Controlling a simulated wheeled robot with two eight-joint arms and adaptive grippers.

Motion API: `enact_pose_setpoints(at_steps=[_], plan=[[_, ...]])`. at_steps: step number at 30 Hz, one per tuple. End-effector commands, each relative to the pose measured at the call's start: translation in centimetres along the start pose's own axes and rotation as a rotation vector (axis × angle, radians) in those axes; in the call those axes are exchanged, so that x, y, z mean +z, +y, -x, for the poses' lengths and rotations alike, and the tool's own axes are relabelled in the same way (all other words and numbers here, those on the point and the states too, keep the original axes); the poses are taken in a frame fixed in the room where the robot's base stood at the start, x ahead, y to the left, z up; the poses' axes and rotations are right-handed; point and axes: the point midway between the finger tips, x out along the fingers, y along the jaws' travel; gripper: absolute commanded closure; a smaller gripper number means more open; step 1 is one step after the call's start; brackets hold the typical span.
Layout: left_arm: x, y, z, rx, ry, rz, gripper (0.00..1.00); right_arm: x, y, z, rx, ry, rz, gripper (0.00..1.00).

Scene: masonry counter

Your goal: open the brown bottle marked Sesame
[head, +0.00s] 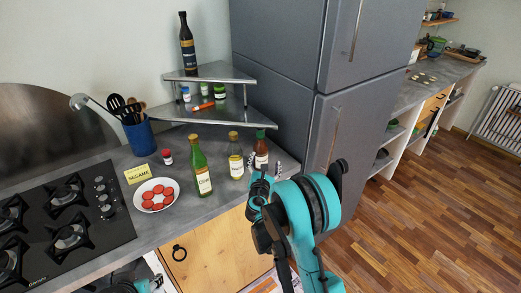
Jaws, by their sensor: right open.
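A brown bottle (261,153) with a dark green cap and a pale label stands upright near the counter's right end, by the fridge. Its label is too small to read. A yellow card (138,174) reading SESAME lies on the counter farther left, behind the white plate. My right gripper (264,167) is open, with its fingers pointing up toward the counter, just in front of the brown bottle and overlapping its lower part in the view. I cannot tell whether they touch. Part of my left gripper (121,286) shows at the bottom edge; its fingers are unclear.
A green bottle (200,168) and a yellowish bottle (235,157) stand left of the brown one. A plate (138,204) of red slices, a small red-capped jar (167,157), a utensil pot (140,138) and the hob (75,228) are farther left. A corner shelf (205,113) stands behind; the fridge (290,90) rises at right.

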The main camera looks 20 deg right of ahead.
Motion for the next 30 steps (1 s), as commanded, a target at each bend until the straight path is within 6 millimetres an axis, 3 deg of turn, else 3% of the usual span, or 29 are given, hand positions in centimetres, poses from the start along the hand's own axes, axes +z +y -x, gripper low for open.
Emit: enact_pose_setpoints(at_steps=[3, 9, 25, 30], plan=[[-0.6, 0.0, 0.9, 0.0, 0.0, 0.0, 0.6, -2.1, 0.8, -0.8, 0.046, -0.04, 0.198, 0.22], [-0.8, 0.0, 1.1, 0.0, 0.0, 0.0, 0.6, -3.7, 1.2, -1.2, 0.073, -0.068, 0.331, 0.22], [-0.2, 0.0, 0.3, 0.0, 0.0, 0.0, 0.6, -3.5, 1.7, -7.9, 0.075, -0.07, 0.339, 0.22], [-0.2, 0.0, 0.3, 0.0, 0.0, 0.0, 0.6, -3.3, 1.8, -8.8, 0.075, -0.07, 0.339, 0.22]])
